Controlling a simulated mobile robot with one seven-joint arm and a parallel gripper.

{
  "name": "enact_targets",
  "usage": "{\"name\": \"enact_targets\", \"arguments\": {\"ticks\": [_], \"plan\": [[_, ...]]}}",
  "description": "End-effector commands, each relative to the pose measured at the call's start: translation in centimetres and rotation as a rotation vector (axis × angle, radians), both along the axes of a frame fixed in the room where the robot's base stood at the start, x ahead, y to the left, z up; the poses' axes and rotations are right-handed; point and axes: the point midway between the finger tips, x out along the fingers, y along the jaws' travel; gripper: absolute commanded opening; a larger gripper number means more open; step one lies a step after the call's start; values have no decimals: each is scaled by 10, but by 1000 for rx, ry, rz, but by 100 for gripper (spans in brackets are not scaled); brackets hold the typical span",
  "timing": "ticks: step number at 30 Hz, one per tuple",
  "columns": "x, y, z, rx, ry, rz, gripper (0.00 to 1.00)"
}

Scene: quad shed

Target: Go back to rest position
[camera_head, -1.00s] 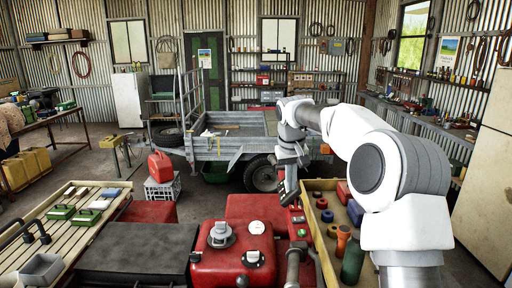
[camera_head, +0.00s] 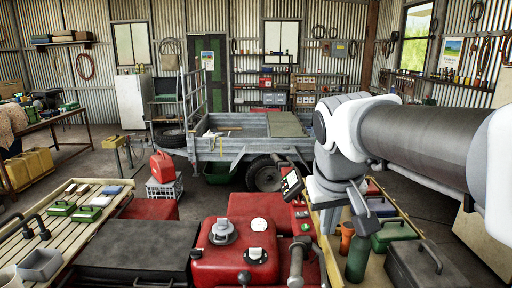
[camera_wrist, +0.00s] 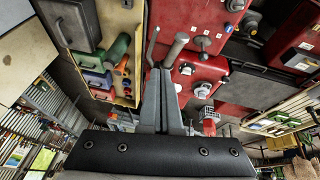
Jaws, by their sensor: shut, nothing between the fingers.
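My gripper (camera_wrist: 160,74) shows in the wrist view with its two grey fingers together and nothing between them. Beyond the fingertips are the red quad bike and the tray of tools. In the head view my white and grey arm reaches in from the right edge. Its wrist end hangs over the wooden tray, right of the quad bike (camera_head: 232,262). The fingertips are hard to make out in that view.
The wooden tray (camera_wrist: 130,95) holds bottles and tools, with a dark toolbox (camera_head: 425,265) at its near end. A slatted bench (camera_head: 50,222) stands at left. A grey trailer (camera_head: 235,146) is behind, with a red jerrycan (camera_head: 162,166) on a crate. Open floor lies at left.

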Motion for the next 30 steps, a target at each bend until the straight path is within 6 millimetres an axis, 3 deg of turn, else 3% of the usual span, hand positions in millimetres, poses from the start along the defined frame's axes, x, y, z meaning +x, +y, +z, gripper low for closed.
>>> {"name": "enact_targets", "arguments": {"ticks": [6, 13, 19, 30], "plan": [[-62, -8, -29, 52, -47, -28, 0], [-110, -12, -63, 115, -88, -50, 0], [-127, -12, -78, 145, -105, -56, 0], [-128, -12, -80, 147, -105, -57, 0]]}}
